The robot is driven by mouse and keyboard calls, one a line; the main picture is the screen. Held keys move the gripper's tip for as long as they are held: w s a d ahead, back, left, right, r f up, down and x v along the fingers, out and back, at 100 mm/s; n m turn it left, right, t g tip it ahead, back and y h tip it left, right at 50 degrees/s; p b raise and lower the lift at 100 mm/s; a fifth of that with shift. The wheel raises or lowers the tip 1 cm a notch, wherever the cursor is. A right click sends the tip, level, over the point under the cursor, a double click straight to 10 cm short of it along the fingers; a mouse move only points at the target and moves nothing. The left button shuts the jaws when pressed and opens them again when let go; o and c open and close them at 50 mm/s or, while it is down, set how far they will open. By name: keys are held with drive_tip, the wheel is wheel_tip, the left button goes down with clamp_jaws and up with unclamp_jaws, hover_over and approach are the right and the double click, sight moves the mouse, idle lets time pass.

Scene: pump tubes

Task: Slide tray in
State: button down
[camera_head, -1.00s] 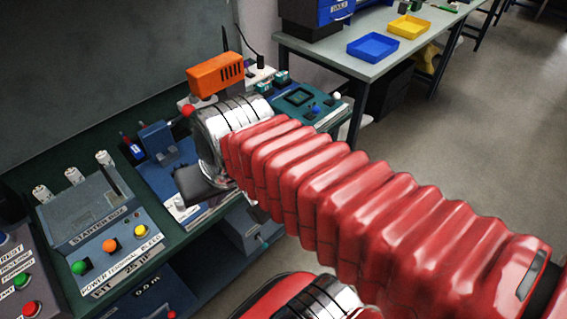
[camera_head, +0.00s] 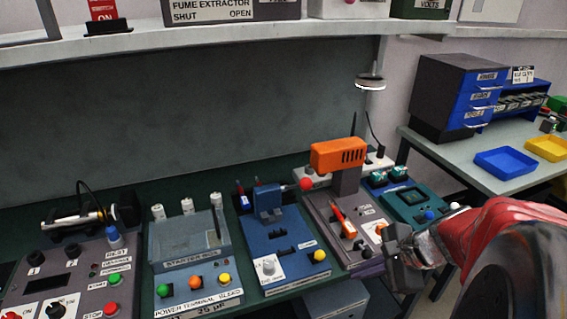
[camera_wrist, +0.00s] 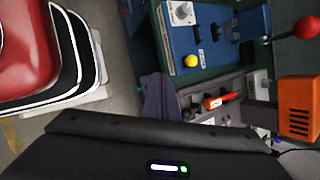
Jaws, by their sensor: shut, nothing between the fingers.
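No part is clearly marked as a tray, and I cannot tell which piece it is. My gripper (camera_head: 405,265) is shut and empty, just right of the grey station (camera_head: 318,208) at the bench's front. The blue station (camera_head: 280,242), with a blue clamp-like block and yellow button, stands left of the grey one. My gripper's tips are only partly visible.
The starter box (camera_head: 188,240) with coloured buttons and a dark control box (camera_head: 75,275) stand farther left. A teal unit (camera_head: 405,200) stands behind my gripper. A shelf (camera_head: 200,40) runs above. Blue (camera_head: 505,162) and yellow (camera_head: 548,147) bins sit on the right table.

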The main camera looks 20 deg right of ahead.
drive_tip(key=s+d+f+m+t+h, duration=0.1)
drive_tip(key=s+d+f+m+t, duration=0.1)
drive_tip(key=d+m, duration=0.4)
drive_tip(key=s+d+f+m+t, duration=0.2)
drive_tip(key=d+m, duration=0.4)
drive_tip(key=d, duration=0.2)
drive_tip(key=shift+s+d+f+h, duration=0.2)
drive_tip(key=shift+d+f+h, duration=0.1)
drive_tip(key=shift+f+h, duration=0.1)
drive_tip(key=shift+w, duration=0.1)
drive_tip(key=w+r+x, duration=0.2)
drive_tip(key=x, duration=1)
drive_tip(key=shift+a, duration=0.3)
drive_tip(key=shift+w+d, duration=0.1)
